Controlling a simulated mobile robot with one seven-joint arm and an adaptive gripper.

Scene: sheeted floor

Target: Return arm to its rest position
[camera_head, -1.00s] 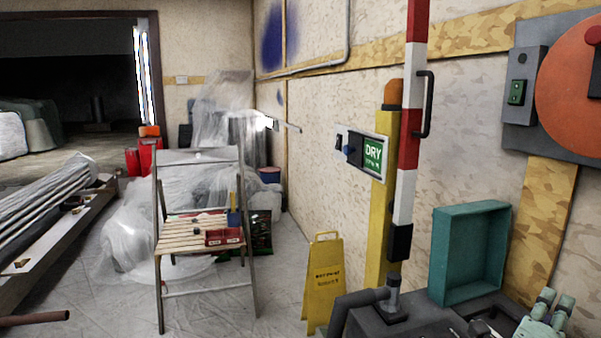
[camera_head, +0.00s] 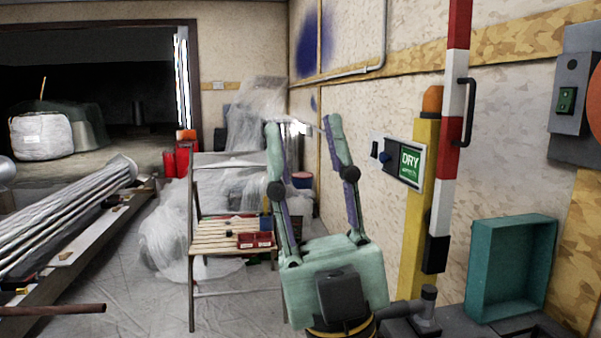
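My gripper (camera_head: 303,122) stands upright in the middle of the head view, its pale green body low in the picture and its two long fingers pointing up. The fingers are spread well apart and nothing is between them.
A yellow post (camera_head: 418,220) with an orange top and a red-and-white pole (camera_head: 448,130) stand right of my gripper. A teal open box (camera_head: 468,270) is at lower right. Wrapped long bundles (camera_head: 70,215) lie at left.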

